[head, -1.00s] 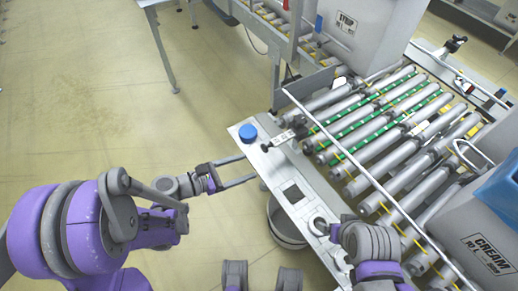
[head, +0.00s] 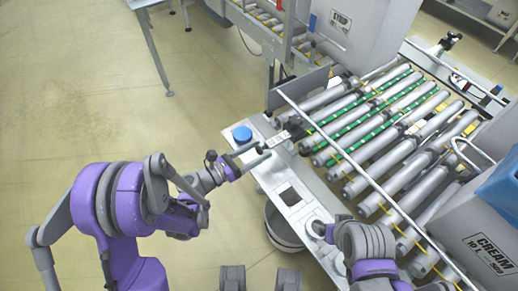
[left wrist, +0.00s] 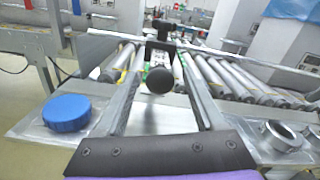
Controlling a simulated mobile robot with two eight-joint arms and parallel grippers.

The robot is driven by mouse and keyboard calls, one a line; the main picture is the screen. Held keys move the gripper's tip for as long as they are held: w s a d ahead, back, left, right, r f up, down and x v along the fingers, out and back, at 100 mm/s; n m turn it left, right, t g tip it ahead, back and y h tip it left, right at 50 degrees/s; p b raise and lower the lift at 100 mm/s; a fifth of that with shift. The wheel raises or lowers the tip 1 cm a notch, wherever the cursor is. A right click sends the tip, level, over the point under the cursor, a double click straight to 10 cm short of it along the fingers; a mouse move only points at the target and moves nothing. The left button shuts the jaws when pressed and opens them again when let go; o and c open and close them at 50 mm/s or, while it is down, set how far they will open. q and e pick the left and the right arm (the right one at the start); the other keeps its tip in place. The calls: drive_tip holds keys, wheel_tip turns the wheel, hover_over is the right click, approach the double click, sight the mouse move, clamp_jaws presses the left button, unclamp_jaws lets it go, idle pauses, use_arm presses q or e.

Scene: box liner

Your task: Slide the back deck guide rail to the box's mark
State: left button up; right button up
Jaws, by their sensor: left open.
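A long grey guide rail (head: 345,158) runs along the near side of the roller deck. A black round knob (left wrist: 160,80) on a clamp stands at the deck's near left end. I cannot tell for sure which rail it belongs to. My left gripper (head: 264,151) is open at the knob. In the left wrist view its fingers (left wrist: 163,112) lie on either side of the knob, with gaps visible. My right wrist (head: 365,245) is over the lower deck edge; its fingertips are not clear. No mark can be made out on a box.
A blue button (head: 242,134) sits on the deck's metal edge, close to my left gripper. A grey box labelled CREAM (head: 488,254) with a blue liner stands at lower right. Another grey box (head: 365,35) stands at the top. A bucket (head: 283,228) is below the edge.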

use_arm(q)
drive_tip(key=shift+w+d, duration=0.3)
drive_tip(key=shift+d, duration=0.05)
drive_tip(key=shift+c, duration=0.3)
clamp_jaws()
idle(1.0)
